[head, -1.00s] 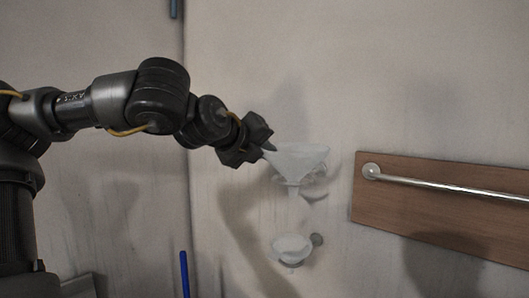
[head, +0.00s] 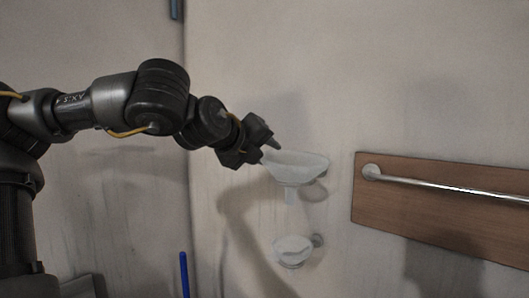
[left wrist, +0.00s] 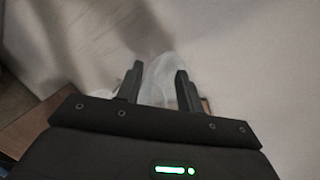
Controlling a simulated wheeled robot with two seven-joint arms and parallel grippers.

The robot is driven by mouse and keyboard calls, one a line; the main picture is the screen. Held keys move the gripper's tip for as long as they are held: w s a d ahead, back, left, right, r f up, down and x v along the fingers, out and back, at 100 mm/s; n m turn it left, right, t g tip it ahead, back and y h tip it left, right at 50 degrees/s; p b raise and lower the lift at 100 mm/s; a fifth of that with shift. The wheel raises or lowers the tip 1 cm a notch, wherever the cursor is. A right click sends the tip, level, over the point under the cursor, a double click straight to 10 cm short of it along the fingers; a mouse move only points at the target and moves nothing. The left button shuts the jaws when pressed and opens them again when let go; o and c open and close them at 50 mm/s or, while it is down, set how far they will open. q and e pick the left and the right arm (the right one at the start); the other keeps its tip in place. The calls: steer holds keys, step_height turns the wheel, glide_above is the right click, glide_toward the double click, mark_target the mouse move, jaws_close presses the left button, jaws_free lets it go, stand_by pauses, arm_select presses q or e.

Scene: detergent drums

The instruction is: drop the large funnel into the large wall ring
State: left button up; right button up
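The large pale, translucent funnel (head: 297,165) is near the wall at the middle of the head view, its spout hanging down. Its cone sits in the upper, large wall ring (head: 311,181), which is mostly hidden by it. My left gripper (head: 268,150) is at the funnel's left rim. In the left wrist view its two fingers (left wrist: 158,88) stand apart, with the blurry funnel (left wrist: 160,70) between and beyond them. The gripper looks open, though the close contact with the rim is hard to see. My right gripper is not in view.
A lower pale wall ring or cup (head: 292,252) is on the wall below the funnel. A wooden board (head: 450,215) with a metal rail (head: 450,187) is to the right. A blue rod (head: 184,272) stands at the bottom left. The wall above is clear.

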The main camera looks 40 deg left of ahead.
arm_select(q)
steer(key=b+v, duration=0.3)
steer(key=v, duration=0.7)
steer(key=shift+s+b, duration=0.3)
steer(key=shift+s, duration=0.1)
steer(key=shift+d+r, duration=0.1)
steer(key=shift+r, duration=0.05)
